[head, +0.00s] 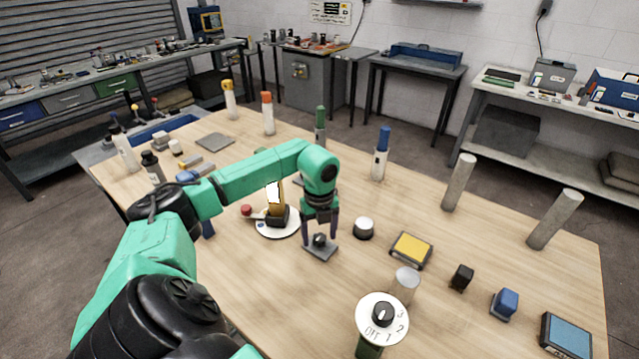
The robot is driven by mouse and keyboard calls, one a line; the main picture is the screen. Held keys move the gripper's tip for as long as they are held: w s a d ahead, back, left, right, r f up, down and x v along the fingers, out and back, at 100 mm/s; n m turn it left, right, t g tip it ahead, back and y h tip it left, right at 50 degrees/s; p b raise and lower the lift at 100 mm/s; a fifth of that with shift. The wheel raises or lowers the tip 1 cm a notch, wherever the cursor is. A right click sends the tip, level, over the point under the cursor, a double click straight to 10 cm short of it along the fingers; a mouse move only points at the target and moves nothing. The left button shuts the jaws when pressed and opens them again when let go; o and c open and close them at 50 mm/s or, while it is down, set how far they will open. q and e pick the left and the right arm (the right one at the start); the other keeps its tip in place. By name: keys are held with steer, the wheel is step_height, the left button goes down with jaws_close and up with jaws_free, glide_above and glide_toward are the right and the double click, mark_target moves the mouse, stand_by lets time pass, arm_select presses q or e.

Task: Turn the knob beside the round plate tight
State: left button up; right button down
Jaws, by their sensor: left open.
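A small dark knob (319,240) stands on a grey square base (320,253) near the middle of the table. Just to its left is a white round plate (279,230). The plate bears a yellow and black piece (276,208) and a lever with a red ball (246,210). My left gripper (319,238) points down over the knob with its fingers apart, one on each side of it. I cannot tell whether the fingers touch the knob. My right gripper is out of view.
A white dial (371,332) marked OFF, 1, 2, 3 stands at the front, near a clear cylinder (404,284). A white-topped cylinder (364,227) and a yellow pad (411,248) lie right of the knob. Two grey posts (459,182) (555,218) stand farther right.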

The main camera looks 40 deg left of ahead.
arm_select(q)
jaws_close()
